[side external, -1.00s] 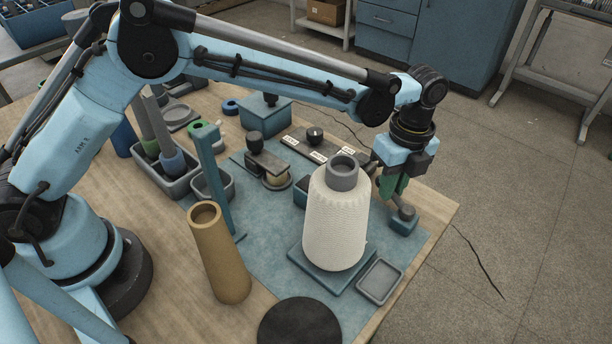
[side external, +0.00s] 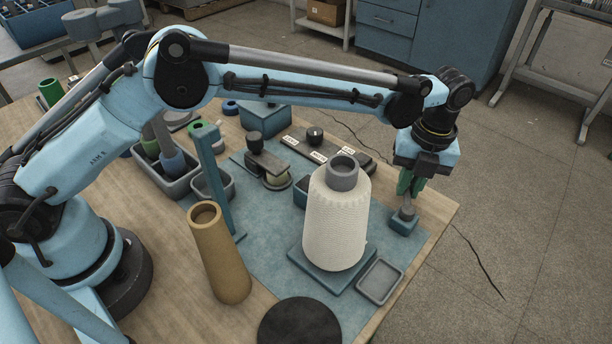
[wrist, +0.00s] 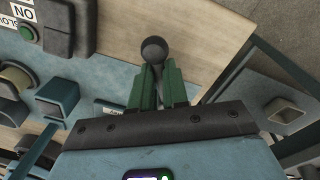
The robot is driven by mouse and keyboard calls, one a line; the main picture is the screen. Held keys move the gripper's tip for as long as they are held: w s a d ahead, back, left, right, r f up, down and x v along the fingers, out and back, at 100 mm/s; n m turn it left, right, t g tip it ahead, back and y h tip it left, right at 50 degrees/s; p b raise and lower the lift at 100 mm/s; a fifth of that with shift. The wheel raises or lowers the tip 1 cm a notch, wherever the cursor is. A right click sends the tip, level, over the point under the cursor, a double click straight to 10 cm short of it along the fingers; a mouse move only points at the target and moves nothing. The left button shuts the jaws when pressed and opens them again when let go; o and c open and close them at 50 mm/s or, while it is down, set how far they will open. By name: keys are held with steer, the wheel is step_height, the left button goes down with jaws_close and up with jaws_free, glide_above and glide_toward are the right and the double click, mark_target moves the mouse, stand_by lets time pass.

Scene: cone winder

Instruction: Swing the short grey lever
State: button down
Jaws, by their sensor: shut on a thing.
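The short grey lever (side external: 407,211) stands on a small blue block at the right edge of the blue mat, behind and right of the white yarn cone. My gripper (side external: 409,190) is over this block, its green fingers pointing down and closed around the lever's upper part. In the wrist view, my gripper (wrist: 160,80) has the grey lever (wrist: 155,49) between its two green fingers, with the round dark part showing past the fingertips. The fingers hide part of the lever's shaft.
The white yarn cone (side external: 337,220) stands close to my gripper's left, with a small grey tray (side external: 380,281) in front. A labelled dark panel (side external: 330,150) lies behind. A tan cone (side external: 219,255) stands farther left. The table's right edge is close by; beyond it is open floor.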

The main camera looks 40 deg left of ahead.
steer(key=shift+w+a, duration=0.3)
steer(key=shift+w, duration=0.2)
steer(key=c, duration=1)
jaws_free()
steer(key=shift+o, duration=0.5)
steer(key=shift+s+d, duration=0.1)
step_height(320, 180, up, 12)
steer(key=shift+d, duration=0.35)
